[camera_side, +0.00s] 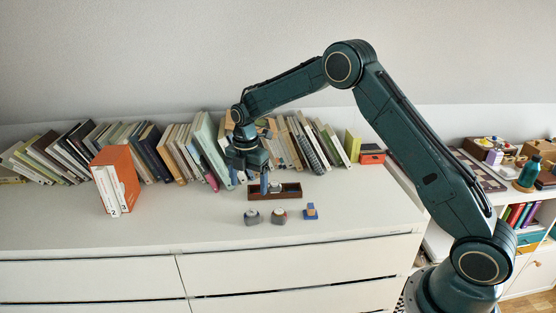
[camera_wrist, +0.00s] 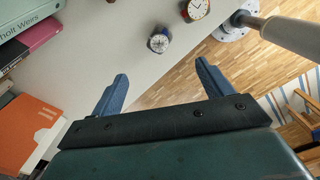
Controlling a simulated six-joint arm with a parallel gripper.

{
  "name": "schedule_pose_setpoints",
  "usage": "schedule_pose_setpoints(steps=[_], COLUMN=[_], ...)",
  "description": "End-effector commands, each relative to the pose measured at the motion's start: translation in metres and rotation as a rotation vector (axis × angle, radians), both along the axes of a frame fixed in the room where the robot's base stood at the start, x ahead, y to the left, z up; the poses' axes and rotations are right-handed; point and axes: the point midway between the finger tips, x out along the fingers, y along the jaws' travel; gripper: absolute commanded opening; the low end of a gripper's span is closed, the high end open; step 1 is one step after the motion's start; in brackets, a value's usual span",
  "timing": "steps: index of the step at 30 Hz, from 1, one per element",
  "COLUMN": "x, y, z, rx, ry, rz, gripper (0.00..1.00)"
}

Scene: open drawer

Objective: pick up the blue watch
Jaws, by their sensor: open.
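My gripper (camera_side: 264,190) points down behind these, over the dark wooden tray. In the wrist view my gripper (camera_wrist: 162,70) has its two blue fingers apart with nothing between them. Beyond the fingertips are a white-faced watch with a dark grey-blue body (camera_wrist: 159,43) and a red-rimmed watch (camera_wrist: 196,9).
A wooden tray (camera_side: 290,190) lies under my gripper. A row of leaning books (camera_side: 170,150) lines the wall behind.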

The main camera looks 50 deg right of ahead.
Motion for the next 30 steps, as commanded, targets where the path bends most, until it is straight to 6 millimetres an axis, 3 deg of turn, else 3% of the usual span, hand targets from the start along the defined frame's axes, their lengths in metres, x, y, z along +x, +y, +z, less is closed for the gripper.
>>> schedule_pose_setpoints(steps=[13,30], x=[0.000,0.000], y=[0.000,-0.002], z=[-0.063,-0.085], rx=[0.001,0.000], ry=[0.002,0.001], rz=[-0.001,-0.001], gripper=[0.79,0.79])
